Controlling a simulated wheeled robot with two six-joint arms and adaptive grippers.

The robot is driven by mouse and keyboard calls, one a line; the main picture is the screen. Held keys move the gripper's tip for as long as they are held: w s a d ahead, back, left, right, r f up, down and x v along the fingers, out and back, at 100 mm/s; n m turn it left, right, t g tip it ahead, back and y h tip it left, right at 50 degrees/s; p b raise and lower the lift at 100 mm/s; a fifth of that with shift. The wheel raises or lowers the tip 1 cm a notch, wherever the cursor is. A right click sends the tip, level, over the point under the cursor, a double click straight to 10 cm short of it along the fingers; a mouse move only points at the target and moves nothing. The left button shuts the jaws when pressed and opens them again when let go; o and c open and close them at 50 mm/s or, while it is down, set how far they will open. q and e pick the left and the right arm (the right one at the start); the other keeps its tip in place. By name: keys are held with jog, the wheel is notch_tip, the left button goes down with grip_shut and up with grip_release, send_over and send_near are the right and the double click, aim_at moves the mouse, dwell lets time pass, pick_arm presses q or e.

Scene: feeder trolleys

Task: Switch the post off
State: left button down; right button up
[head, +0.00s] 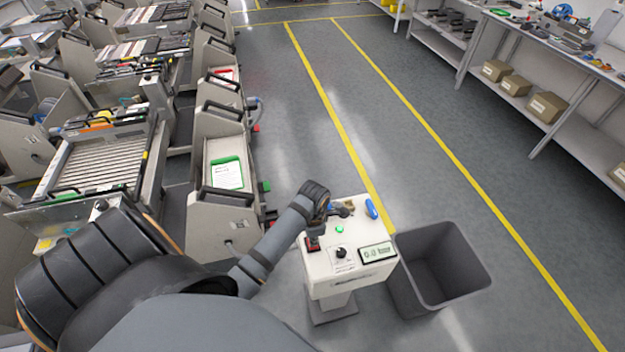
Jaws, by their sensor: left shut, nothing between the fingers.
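The post (350,277) is a pale box on a short pedestal, in the lower middle of the head view. Its top has a lit green lamp (339,229), a black knob (341,253) and a display with green characters (377,252). A small red part (313,244) shows at the top's left edge. My left gripper (314,234) is shut and empty, pointing down over that edge, close to the red part. I cannot tell whether they touch. My wrist hides part of the far left corner. My right gripper is not in view.
A blue item (371,208) and a small dark and brown item (345,207) are at the post's far side. A grey open bin (440,268) stands right of the post. Feeder trolleys (222,200) line the left. A bench with boxes is at right. The marked aisle is clear.

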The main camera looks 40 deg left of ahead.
pick_arm(q)
jog(key=shift+f, duration=0.6)
jog(key=shift+r, duration=0.1)
notch_tip(320, 180, up, 7)
jog(key=p, duration=0.9)
jog(key=shift+p, duration=0.3)
